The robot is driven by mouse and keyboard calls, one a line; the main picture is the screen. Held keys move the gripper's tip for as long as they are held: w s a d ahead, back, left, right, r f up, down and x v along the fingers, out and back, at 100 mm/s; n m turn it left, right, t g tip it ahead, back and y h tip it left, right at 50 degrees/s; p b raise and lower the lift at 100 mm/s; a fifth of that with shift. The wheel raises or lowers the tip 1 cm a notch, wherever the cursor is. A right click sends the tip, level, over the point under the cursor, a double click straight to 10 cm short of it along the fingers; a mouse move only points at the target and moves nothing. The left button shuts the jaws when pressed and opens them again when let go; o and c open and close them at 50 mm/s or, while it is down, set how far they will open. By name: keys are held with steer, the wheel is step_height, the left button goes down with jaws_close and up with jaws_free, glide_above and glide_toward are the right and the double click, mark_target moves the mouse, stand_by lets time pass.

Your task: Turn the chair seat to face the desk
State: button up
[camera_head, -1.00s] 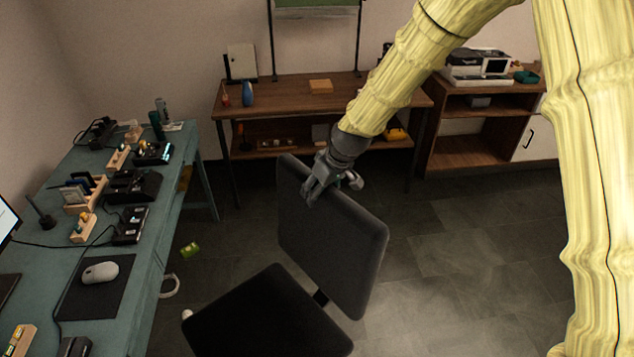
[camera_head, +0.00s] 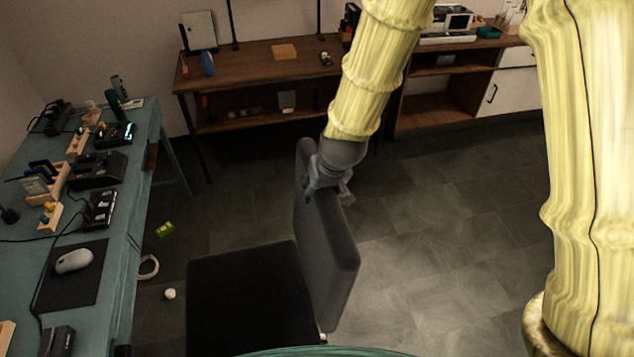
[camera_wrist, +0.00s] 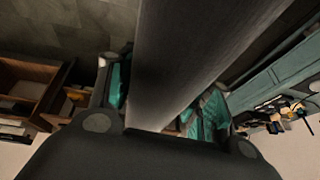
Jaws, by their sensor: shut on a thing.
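The chair has a dark backrest (camera_head: 328,245) and a dark flat seat (camera_head: 245,300). The seat extends left from the backrest, and its left edge points toward the teal desk (camera_head: 118,215). A strip of floor shows between seat and desk. My gripper (camera_head: 328,194) is shut on the top edge of the backrest. In the wrist view the backrest (camera_wrist: 195,55) runs between the two teal-padded fingers of my gripper (camera_wrist: 165,110). The chair's base is hidden.
A mouse (camera_head: 73,261) and several devices sit on the desk. A green item (camera_head: 165,230) and a small white ball (camera_head: 169,294) lie on the floor near it. A brown workbench (camera_head: 262,62) stands at the back. Floor on the right (camera_head: 440,230) is clear.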

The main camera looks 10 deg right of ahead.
steer(key=shift+r, duration=0.1)
steer(key=o, duration=1.4)
steer(key=shift+o, duration=0.2)
steer(key=shift+v, duration=5.95)
steer(key=shift+d, duration=0.1)
